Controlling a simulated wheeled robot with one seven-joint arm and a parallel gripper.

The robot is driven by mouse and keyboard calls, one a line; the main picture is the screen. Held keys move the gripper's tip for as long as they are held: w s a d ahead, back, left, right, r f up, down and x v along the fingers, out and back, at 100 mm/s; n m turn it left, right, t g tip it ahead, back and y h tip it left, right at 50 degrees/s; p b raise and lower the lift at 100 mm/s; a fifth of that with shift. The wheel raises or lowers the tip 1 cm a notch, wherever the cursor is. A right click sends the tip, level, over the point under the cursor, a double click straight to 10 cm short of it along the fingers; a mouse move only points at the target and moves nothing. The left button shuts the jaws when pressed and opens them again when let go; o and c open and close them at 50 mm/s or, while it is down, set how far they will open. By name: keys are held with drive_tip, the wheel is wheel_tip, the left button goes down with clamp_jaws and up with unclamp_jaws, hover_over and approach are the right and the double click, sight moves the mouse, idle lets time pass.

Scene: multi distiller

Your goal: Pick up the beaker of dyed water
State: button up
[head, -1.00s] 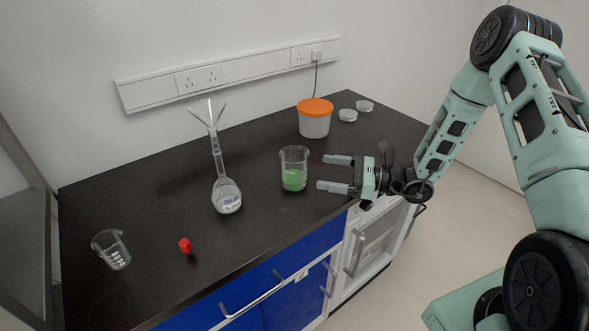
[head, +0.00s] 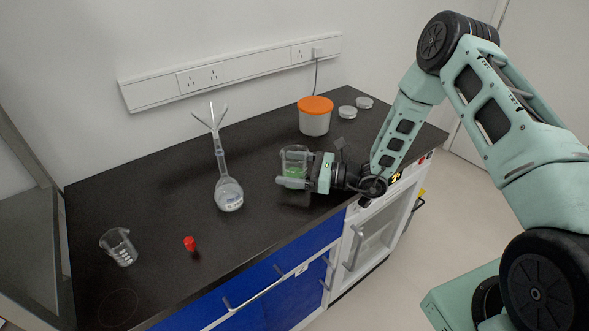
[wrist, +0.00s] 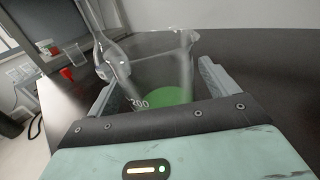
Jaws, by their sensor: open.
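The beaker of dyed water (head: 294,168) is clear glass with green liquid and stands upright on the dark bench. I cannot tell whether either finger touches the glass.
A volumetric flask (head: 229,194) stands to the left of the beaker. A red stopper (head: 190,243) and an empty beaker (head: 119,247) are farther left. An orange-lidded tub (head: 315,117) and small dishes (head: 347,112) are behind. Bare bench lies between flask and green beaker.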

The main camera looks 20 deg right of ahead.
drive_tip(key=c, duration=1.2)
drive_tip(key=shift+r, duration=0.15)
